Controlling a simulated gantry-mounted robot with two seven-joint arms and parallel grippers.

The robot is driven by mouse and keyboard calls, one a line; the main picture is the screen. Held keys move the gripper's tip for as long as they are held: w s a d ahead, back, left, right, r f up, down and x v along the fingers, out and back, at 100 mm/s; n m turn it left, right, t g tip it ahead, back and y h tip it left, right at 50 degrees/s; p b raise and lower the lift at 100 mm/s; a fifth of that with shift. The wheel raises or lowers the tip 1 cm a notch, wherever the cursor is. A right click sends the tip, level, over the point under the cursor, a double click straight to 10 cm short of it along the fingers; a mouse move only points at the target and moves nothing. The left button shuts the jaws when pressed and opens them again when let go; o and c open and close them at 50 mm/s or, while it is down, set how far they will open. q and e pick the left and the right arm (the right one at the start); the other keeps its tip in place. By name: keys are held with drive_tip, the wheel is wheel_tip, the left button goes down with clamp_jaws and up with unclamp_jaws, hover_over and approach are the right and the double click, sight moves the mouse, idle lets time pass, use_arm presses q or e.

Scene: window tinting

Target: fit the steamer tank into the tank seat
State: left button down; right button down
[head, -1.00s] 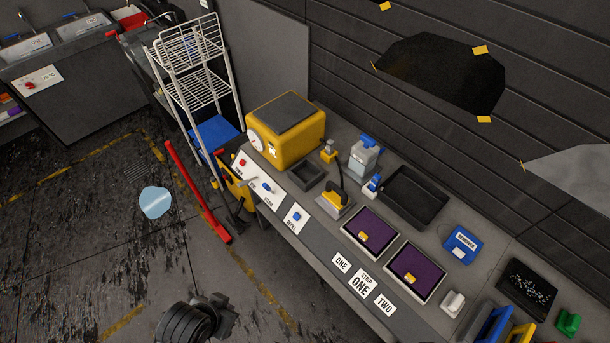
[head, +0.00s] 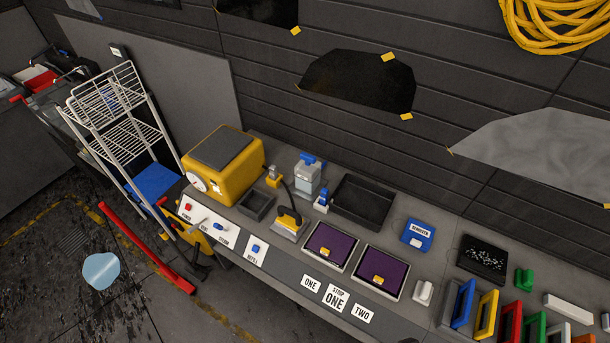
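A translucent grey tank with a blue cap (head: 308,175) stands upright on the bench towards the wall; it looks like the steamer tank. A yellow steamer body (head: 240,178) with a dark top and a round white gauge stands at the bench's left end. A small dark open-topped square holder (head: 257,205) sits just right of it and looks empty; I cannot tell for certain whether it is the tank seat. The tank stands apart from both. Neither of my grippers shows in the head view.
A yellow steam head (head: 289,228) with a dark hose stands near the holder. A small blue-topped bottle (head: 322,200) and a black tray (head: 362,202) are beside the tank. Two purple pads (head: 330,246) lie in front. A white wire rack (head: 118,115) stands left of the bench.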

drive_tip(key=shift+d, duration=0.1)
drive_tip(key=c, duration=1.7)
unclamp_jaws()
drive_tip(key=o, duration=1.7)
